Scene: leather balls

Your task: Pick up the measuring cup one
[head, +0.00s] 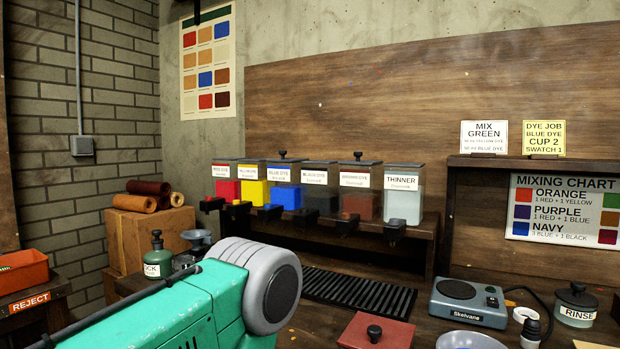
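I cannot pick out a measuring cup marked one in the head view. A small white round item (524,314) sits behind a black-topped white piece (531,328) at the lower right, but I cannot tell whether either is a cup. A grey bowl (470,341) is cut off by the bottom edge. A teal arm link of mine with a grey joint fills the lower left and hides part of the bench. Neither gripper is in view.
A row of dye dispensers, including the thinner one (404,205), stands on a raised shelf. Below are a black slatted rack (358,291), a red lidded box (375,331), a scale (468,303) and a rinse jar (576,304). A reject bin (22,270) is far left.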

